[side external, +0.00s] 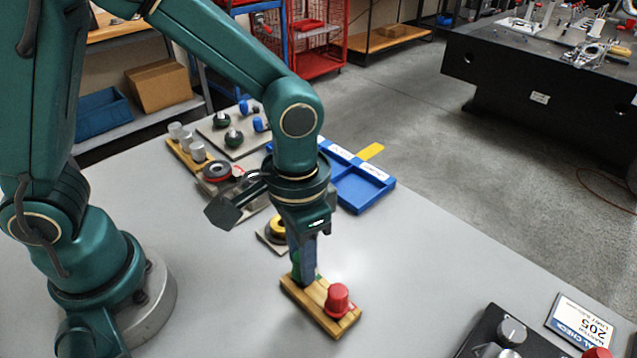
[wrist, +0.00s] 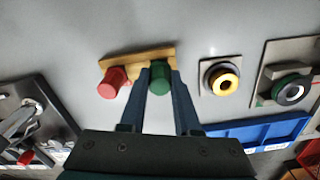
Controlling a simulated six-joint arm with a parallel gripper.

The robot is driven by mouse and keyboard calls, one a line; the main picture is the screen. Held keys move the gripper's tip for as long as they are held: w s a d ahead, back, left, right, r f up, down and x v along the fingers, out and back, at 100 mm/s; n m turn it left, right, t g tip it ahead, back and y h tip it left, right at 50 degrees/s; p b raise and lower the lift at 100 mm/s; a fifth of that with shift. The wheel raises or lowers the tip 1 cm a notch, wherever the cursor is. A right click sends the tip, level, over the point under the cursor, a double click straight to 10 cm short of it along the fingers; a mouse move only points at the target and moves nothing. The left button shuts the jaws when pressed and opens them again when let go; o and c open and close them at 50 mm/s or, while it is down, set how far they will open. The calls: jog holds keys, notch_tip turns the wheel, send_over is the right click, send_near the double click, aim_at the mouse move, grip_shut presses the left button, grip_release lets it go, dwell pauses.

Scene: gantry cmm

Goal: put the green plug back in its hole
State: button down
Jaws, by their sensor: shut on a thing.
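The wooden block (side external: 313,300) lies on the grey table, with the red plug (side external: 338,298) standing in its near end. My gripper (side external: 304,278) points down at the other end of the block and is shut on the green plug (wrist: 160,82). In the side view the fingers hide most of the green plug. The wrist view shows the block (wrist: 138,62), with the green plug between my fingertips (wrist: 160,78) and the red plug (wrist: 113,84) to its left. The hole is hidden, and I cannot tell how deep the green plug sits.
A yellow ring on a plate (side external: 274,230) stands just behind my gripper. A blue tray (side external: 358,188) lies farther back. A black control box (side external: 510,335) and a sign (side external: 580,322) are at the front right. The table right of the block is clear.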

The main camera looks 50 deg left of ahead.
jog(key=shift+f, duration=0.35)
dwell(0.3)
jog(key=c, duration=0.5)
grip_release()
jog(key=shift+c, duration=0.2)
jog(key=o, duration=0.4)
jog(key=shift+r, duration=3.55)
